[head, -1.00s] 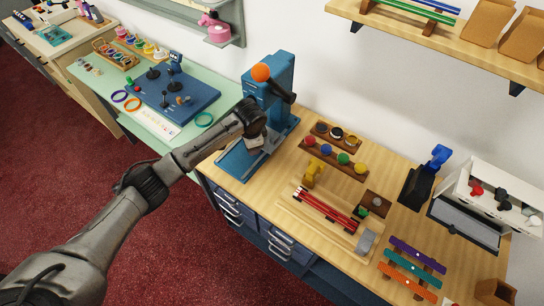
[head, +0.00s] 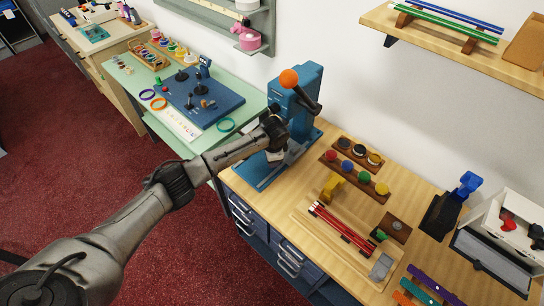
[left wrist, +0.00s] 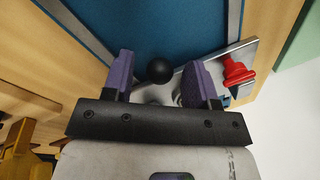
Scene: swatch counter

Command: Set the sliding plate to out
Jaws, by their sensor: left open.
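A blue press-like machine (head: 302,85) with an orange ball and a black lever stands at the back left of the wooden counter. Its flat blue base (head: 258,172) reaches toward the front edge. My left gripper (head: 277,156) is low over this base; my wrist hides its fingertips in the head view. In the left wrist view its two purple fingers (left wrist: 158,82) are apart, with a black ball knob (left wrist: 160,70) between them, and I cannot tell whether they touch it. A silver plate (left wrist: 245,52) lies beyond the fingers, with a red handle (left wrist: 238,72) at right. My right gripper is not in view.
To the right on the counter are a rack of coloured knobs (head: 356,172), a yellow piece (head: 331,187) and a tray of red rods (head: 343,230). A blue board with joysticks (head: 200,98) sits on the green table at left. A wall shelf (head: 435,38) hangs above.

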